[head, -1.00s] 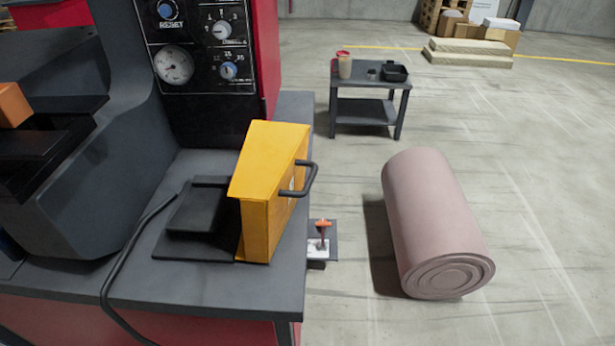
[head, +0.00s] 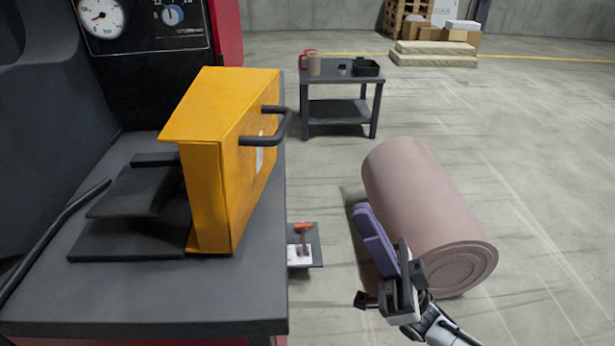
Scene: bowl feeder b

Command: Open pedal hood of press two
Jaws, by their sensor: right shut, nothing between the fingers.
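The yellow pedal hood (head: 222,165) stands upright on the dark bench top of the press, at left of centre. Its black bar handle (head: 278,128) is on its right side. The black pedal (head: 137,190) lies to the left of the hood and is largely uncovered. My right gripper (head: 364,214), with purple fingers, is at the lower right. It is shut and empty, to the right of the bench and apart from the hood and handle. My left gripper is not in view.
A pink roll (head: 420,205) lies on the floor behind my right gripper. A small shelf (head: 314,244) with an orange-red item juts from the bench's right side. A dark side table (head: 340,108) stands further back. A black cable (head: 45,240) crosses the bench at left.

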